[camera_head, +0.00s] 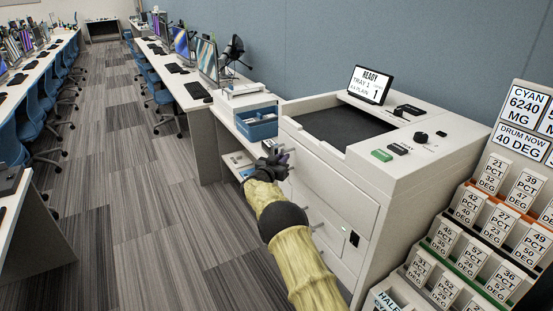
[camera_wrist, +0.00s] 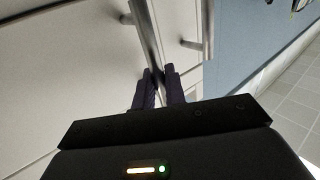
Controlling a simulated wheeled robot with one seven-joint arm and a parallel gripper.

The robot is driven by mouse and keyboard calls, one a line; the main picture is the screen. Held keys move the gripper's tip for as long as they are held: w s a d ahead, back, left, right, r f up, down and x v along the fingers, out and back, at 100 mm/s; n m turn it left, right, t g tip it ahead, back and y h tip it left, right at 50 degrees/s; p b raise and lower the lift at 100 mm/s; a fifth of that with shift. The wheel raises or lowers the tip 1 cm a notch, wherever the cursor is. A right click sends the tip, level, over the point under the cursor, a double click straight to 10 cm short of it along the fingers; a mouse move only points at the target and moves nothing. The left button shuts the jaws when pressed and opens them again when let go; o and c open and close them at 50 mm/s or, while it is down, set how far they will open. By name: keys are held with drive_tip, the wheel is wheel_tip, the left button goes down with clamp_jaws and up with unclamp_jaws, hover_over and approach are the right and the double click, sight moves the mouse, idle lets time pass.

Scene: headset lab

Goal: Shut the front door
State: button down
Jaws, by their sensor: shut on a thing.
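The front door (camera_head: 335,190) is a pale panel on the front of the large white printer (camera_head: 440,150), below its dark top recess. My gripper (camera_head: 283,160) is at the left end of the printer's front, with my arm reaching in from below. In the wrist view, my gripper (camera_wrist: 159,74) is shut on a grey metal bar handle (camera_wrist: 145,35), which runs up from between the dark fingers. A white panel (camera_wrist: 60,60) fills the left of that view. The gripper hides part of the front, and I cannot tell how far the door stands open.
Drawers with bar handles lie below the door. A blue bin (camera_head: 258,124) stands on the side counter left of the printer. A rack of labelled trays (camera_head: 470,250) stands close on the right. The carpeted aisle (camera_head: 150,220) on the left is clear.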

drive_tip(key=shift+w+r, duration=0.1)
drive_tip(key=shift+w, duration=0.15)
drive_tip(key=shift+r, duration=0.1)
drive_tip(key=c, duration=1.5)
unclamp_jaws()
drive_tip(key=shift+c, duration=0.2)
drive_tip(key=shift+s+a, duration=0.15)
drive_tip(key=shift+s, duration=0.05)
drive_tip(key=b+v, duration=0.1)
drive_tip(key=v, duration=1.6)
drive_tip(key=shift+s+f+b, duration=0.2)
drive_tip(key=shift+f+b, duration=0.05)
drive_tip(key=shift+b, duration=0.05)
